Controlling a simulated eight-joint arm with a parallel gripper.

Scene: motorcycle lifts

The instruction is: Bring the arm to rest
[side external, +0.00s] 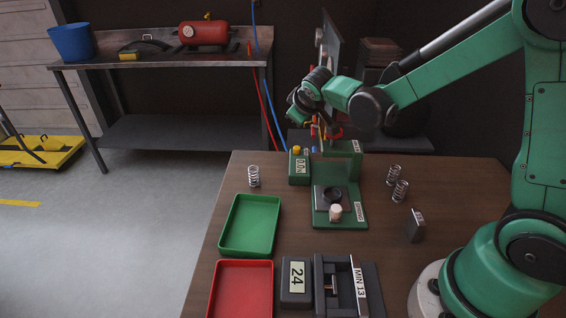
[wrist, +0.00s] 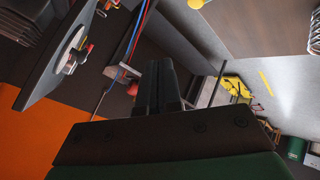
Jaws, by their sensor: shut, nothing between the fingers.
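My gripper (side external: 298,112) is raised above the back of the wooden table (side external: 215,262), in front of the dark wall. In the wrist view its two dark fingers (wrist: 160,72) are together, with nothing between them. My green arm reaches in from the right and bends down at the wrist. The gripper is clear of the table top and appears to hold nothing. Its fingertips are small and hard to make out in the side view.
A green fixture (side external: 350,210) stands under my wrist, with a green box (side external: 299,170) beside it. Springs (side external: 254,177) (side external: 393,175) stand on either side. A green tray (side external: 250,225), red tray (side external: 242,290) and grey gauge (side external: 297,280) sit nearer. A steel bench (side external: 160,62) stands behind.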

